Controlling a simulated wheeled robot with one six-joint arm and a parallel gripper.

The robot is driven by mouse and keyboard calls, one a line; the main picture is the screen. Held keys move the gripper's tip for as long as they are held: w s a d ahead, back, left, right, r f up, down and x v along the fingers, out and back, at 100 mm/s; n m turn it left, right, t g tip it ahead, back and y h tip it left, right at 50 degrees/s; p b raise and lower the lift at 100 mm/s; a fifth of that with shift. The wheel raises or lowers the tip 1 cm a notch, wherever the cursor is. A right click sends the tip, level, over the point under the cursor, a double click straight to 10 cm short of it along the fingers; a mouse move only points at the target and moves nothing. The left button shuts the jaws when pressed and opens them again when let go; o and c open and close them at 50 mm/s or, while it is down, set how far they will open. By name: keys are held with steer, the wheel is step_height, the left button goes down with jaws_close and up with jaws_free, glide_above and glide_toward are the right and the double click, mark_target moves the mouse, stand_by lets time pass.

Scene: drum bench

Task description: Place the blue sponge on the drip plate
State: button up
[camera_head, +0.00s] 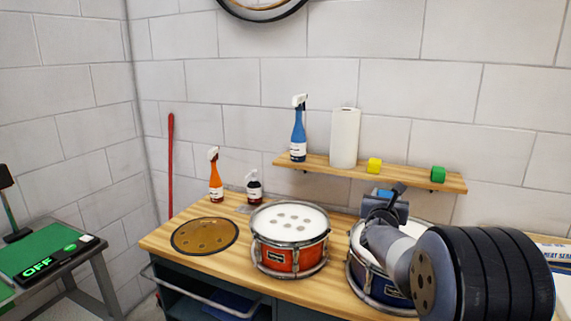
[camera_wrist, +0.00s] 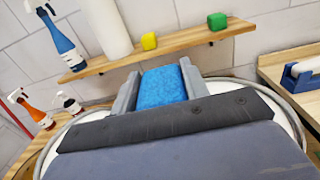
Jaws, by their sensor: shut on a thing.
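The blue sponge (camera_wrist: 163,85) is held between the two grey fingers of my gripper (camera_wrist: 160,88) in the wrist view. In the head view a small part of the sponge (camera_head: 385,192) shows at my gripper (camera_head: 386,203), above the blue drum. The round brown plate with small holes (camera_head: 205,236), which looks like the drip plate, lies flat at the left end of the wooden bench. It is bare, and my gripper is well to its right.
A red drum (camera_head: 290,255) stands between the plate and the blue drum (camera_head: 378,284). An orange spray bottle (camera_head: 215,182) and a small dark bottle (camera_head: 254,190) stand behind. A wall shelf (camera_head: 320,170) holds a blue spray bottle, paper roll, yellow and green blocks.

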steer(key=s+a+f, duration=0.6)
steer(key=s+f, duration=0.2)
steer(key=f, duration=0.2)
steer(key=s+a+f+y, duration=0.1)
steer(key=s+a+f, duration=0.4)
steer(key=f, duration=0.6)
steer(key=s, duration=0.2)
steer(key=shift+s+a+n, duration=0.35)
steer(key=shift+n, duration=0.05)
steer(key=shift+f, duration=0.1)
